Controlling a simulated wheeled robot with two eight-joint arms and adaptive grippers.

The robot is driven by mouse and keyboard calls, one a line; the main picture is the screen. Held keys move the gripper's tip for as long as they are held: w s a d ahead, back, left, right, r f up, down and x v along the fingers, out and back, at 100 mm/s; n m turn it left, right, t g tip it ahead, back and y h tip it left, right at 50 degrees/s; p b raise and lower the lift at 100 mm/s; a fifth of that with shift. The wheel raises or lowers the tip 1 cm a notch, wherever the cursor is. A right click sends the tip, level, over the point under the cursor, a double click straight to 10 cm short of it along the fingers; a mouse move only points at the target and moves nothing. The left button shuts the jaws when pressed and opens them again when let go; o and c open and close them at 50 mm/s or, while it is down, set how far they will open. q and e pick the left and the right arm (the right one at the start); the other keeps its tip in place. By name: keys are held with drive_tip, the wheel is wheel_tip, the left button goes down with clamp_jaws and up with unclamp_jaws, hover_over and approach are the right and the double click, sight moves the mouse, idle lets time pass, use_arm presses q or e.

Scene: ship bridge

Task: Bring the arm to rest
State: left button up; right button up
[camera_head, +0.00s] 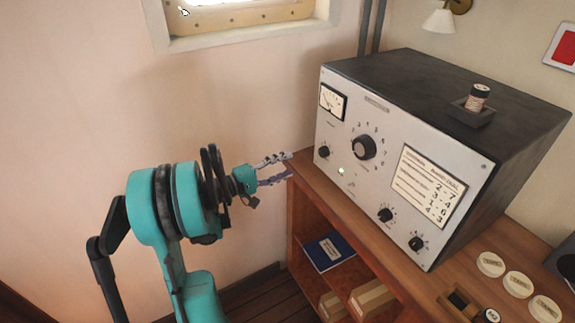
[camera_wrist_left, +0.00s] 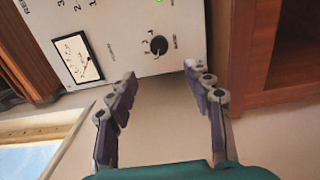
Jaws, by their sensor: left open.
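My left arm, teal and black, comes in from the left in the head view. Its gripper (camera_head: 276,168) is open and empty, in front of the left edge of the grey radio set (camera_head: 334,127). In the left wrist view the two fingers of the gripper (camera_wrist_left: 162,98) are spread apart with nothing between them. Beyond them are the radio's lower panel edge, a small black knob (camera_wrist_left: 158,45) and a meter (camera_wrist_left: 78,58). My right gripper is not in either view.
The radio stands on a wooden cabinet (camera_head: 300,182) with open shelves holding a blue book (camera_head: 329,252) and boxes. Round labelled discs (camera_head: 490,264) lie at the right. A small tray on the radio holds a spool (camera_head: 478,97). A window is above; the left wall is bare.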

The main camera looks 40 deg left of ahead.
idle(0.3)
use_arm(q)
drive_tip(key=s+d+f+m+g+y, duration=0.15)
drive_tip(key=d+m+g, duration=0.45)
drive_tip(key=d, duration=1.3)
drive_tip(key=s+d+f+m+g+y, duration=0.1)
drive_tip(key=s+d+f+m+y, duration=0.1)
drive_tip(key=s, duration=0.6)
drive_tip(key=s+d+f+m+g+y, duration=0.2)
drive_tip(key=s+d+m, duration=0.3)
drive_tip(key=s, duration=0.3)
drive_tip(key=shift+d+f+m+y, duration=0.2)
drive_tip(key=shift+d+m+y, duration=0.1)
drive_tip(key=shift+y, duration=0.45)
